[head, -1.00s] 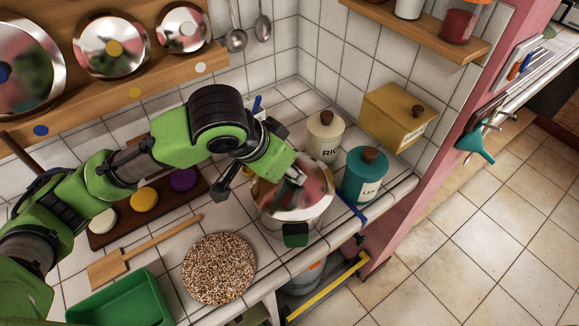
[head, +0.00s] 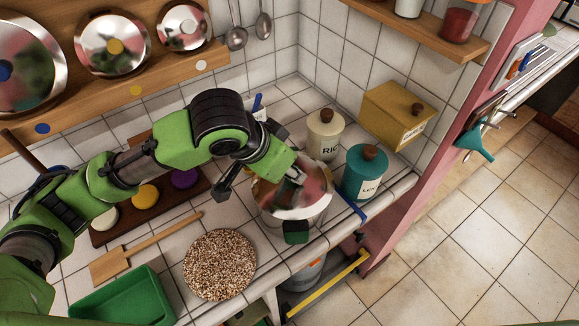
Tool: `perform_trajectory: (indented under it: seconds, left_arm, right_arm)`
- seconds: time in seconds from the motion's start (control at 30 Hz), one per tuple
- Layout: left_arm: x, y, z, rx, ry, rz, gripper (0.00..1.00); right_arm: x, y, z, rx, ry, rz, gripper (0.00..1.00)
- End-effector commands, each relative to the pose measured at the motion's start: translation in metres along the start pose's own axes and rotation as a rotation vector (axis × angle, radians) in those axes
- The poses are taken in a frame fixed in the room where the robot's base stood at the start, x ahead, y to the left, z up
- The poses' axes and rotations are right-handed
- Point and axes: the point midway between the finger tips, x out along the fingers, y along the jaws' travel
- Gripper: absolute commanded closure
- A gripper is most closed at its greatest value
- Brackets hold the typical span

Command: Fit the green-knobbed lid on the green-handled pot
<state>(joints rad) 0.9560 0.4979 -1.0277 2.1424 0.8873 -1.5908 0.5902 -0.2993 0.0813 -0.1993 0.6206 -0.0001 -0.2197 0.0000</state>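The green-handled pot (head: 277,224) stands on the tiled counter near its front edge, one green handle (head: 296,232) facing the front. A shiny metal lid (head: 304,200) lies over the pot's top. It looks roughly level, but I cannot tell whether it is fully seated. My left gripper (head: 288,176) reaches down onto the lid's middle from the upper left. It hides the knob, so the knob's colour and the fingers' closure are unclear. My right gripper is not in view.
Cream (head: 325,133) and teal (head: 365,172) canisters stand close right of the pot. A speckled round mat (head: 220,264), wooden spatula (head: 142,250) and green tray (head: 124,298) lie left of it. More lids (head: 112,45) hang on the back rack.

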Motion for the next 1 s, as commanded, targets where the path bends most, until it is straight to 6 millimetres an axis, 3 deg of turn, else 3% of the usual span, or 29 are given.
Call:
perform_trajectory:
  seconds: [0.17, 0.2, 0.23, 0.27, 0.67, 0.77, 1.0]
  left_arm:
    - [0.001, 0.0, 0.001, 0.0, -0.001, 0.0, 1.0]
    - [0.001, 0.0, 0.001, 0.0, -0.001, 0.0, 0.67]
    - [0.001, 0.0, 0.001, 0.0, -0.001, 0.0, 0.6]
    - [0.001, 0.0, 0.001, 0.0, -0.001, 0.0, 0.58]
    - [-0.004, 0.0, 0.001, 0.0, -0.002, 0.001, 0.58]
    - [-0.017, 0.0, -0.001, -0.001, 0.002, 0.0, 0.58]
    - [-0.069, -0.001, -0.001, 0.002, 0.003, -0.002, 0.58]
  right_arm:
    - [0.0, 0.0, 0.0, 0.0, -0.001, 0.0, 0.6]
    - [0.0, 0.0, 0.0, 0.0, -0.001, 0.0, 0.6]
    - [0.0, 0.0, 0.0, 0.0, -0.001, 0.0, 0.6]
    - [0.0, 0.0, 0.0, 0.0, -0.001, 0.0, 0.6]
    - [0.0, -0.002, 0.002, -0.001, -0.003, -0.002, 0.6]
    - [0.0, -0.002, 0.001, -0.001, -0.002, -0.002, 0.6]
    - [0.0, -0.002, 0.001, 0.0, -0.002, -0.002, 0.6]
